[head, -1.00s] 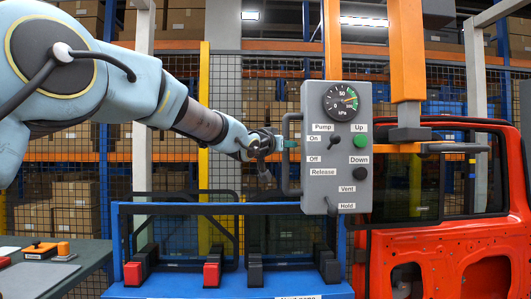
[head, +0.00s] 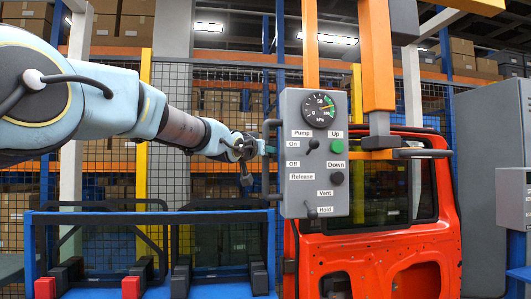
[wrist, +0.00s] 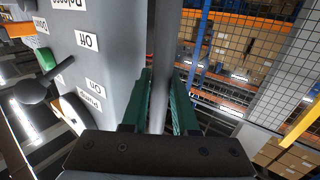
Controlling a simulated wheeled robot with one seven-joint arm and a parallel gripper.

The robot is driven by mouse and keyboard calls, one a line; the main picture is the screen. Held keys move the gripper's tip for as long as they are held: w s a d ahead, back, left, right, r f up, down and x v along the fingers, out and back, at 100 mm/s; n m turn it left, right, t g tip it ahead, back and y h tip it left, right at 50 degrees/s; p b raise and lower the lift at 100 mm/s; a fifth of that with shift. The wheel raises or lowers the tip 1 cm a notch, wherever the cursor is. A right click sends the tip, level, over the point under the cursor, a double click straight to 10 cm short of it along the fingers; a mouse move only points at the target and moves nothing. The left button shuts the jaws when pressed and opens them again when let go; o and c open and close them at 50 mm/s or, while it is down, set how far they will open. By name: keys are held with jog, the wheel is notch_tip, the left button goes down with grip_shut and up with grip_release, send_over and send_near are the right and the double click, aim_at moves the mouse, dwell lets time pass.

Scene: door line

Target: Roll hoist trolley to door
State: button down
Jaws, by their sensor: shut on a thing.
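The hoist's grey control box (head: 314,150) hangs at the centre of the head view, with a gauge, a green Up button, a dark Down button and labelled levers. A bar handle (head: 268,160) stands on its left side. My gripper (head: 259,147) is shut on this handle. The wrist view shows its green fingers (wrist: 160,105) on either side of the grey handle bar (wrist: 163,60), beside the box face (wrist: 95,60). An orange hoist column (head: 378,60) stands right of the box. An orange-red door (head: 380,235) is upright behind and right of the box.
A blue rack (head: 150,216) with dark frames and red and black blocks stands in front on the left. A grey cabinet (head: 485,180) and a small grey panel (head: 527,200) are at the right. Mesh fencing and shelves with boxes stand behind.

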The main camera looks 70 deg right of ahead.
jog(key=shift+s, duration=0.35)
jog(key=c, duration=0.7)
grip_release()
jog(key=shift+d, duration=0.1)
jog(key=shift+w, duration=0.1)
jog(key=a+b, duration=0.4)
jog(key=a, duration=0.6)
jog(key=shift+w+a, duration=0.15)
jog(key=shift+a, duration=0.25)
